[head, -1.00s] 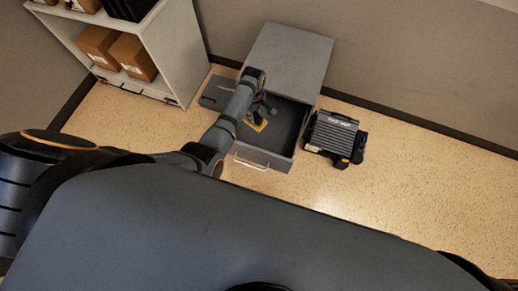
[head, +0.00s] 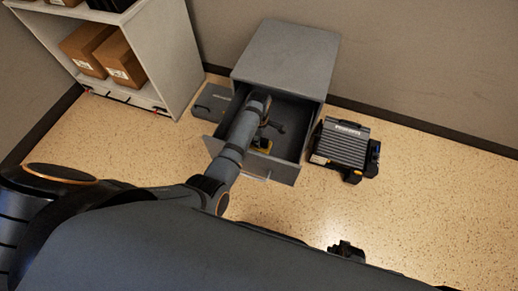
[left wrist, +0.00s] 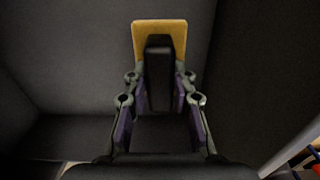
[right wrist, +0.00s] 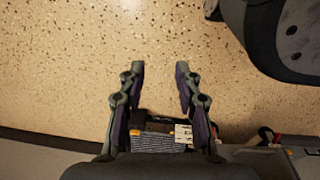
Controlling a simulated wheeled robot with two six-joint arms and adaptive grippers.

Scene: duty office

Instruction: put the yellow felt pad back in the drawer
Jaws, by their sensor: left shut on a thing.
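The yellow felt pad (head: 263,147) shows at my left gripper (head: 262,137), inside the outline of the open drawer (head: 286,172), near its front. In the left wrist view the pad (left wrist: 160,29) has a black block on it, and my left gripper (left wrist: 160,100) is shut on that block. Dark drawer walls surround it; I cannot tell whether the pad touches the bottom. My left forearm hides part of the drawer and its handle. My right gripper (right wrist: 160,67) is open and empty above the floor; it shows small in the head view (head: 346,249).
The drawer belongs to a grey cabinet (head: 287,52) against the wall. A grey ribbed device (head: 342,146) stands on the floor to its right. A flat grey case (head: 211,101) lies to its left, near a shelf (head: 180,55) with cardboard boxes (head: 104,52). The floor at right is clear.

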